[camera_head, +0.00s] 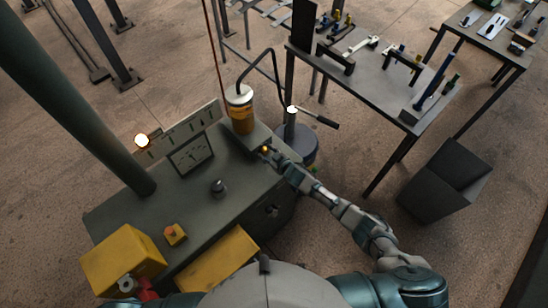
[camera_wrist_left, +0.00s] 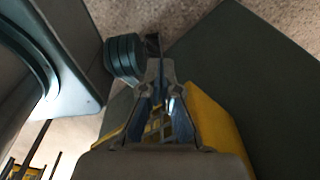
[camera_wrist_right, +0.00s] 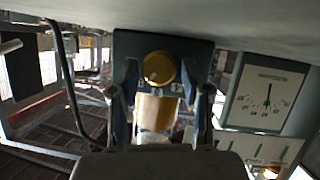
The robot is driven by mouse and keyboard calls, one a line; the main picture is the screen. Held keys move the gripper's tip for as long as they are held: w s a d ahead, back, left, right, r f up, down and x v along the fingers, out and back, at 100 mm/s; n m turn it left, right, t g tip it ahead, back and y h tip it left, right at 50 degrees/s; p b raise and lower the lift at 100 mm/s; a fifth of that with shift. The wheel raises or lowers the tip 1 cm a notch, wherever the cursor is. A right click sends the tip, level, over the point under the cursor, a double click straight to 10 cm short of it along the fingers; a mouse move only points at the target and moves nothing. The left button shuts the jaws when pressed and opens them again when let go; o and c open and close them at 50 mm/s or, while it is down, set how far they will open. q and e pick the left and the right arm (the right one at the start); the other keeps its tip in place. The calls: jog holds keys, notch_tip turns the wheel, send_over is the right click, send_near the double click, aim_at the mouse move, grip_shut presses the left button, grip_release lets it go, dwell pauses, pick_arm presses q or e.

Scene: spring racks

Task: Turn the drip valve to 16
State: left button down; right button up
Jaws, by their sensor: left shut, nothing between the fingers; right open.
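The drip valve looks to be the round yellow knob (camera_wrist_right: 159,68) on a dark block in the right wrist view. It is a small orange spot (camera_head: 265,149) in the head view, beside the amber oil cup (camera_head: 241,112). Faint marks lie around the knob, but I cannot read its setting. My right gripper (camera_wrist_right: 159,88) is open, with a finger on either side below the knob; contact is not clear. The right gripper (camera_head: 279,160) reaches the bench's right end in the head view. My left gripper (camera_wrist_left: 161,100) is shut and empty near a yellow box (camera_wrist_left: 212,115).
The dark green bench (camera_head: 205,205) carries a gauge (camera_head: 190,155), a small black knob (camera_head: 218,187) and an orange button (camera_head: 175,234). A thick green post (camera_head: 75,100) stands at the left. A tool table (camera_head: 385,90) and a dark bin (camera_head: 445,180) stand at the right.

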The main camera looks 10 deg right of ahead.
jog(key=v, duration=1.1)
jog(key=shift+s+d, duration=0.15)
jog(key=shift+d, duration=0.05)
jog(key=shift+s+a+f, duration=0.15)
jog(key=s+d+n+t+h+b, duration=0.1)
jog(key=s+n+t+b, duration=0.15)
jog(key=s+n, duration=0.4)
jog(key=shift+m, duration=0.35)
jog(key=b+x, duration=0.2)
jog(key=x, duration=1.5)
jog(key=shift+f, duration=0.15)
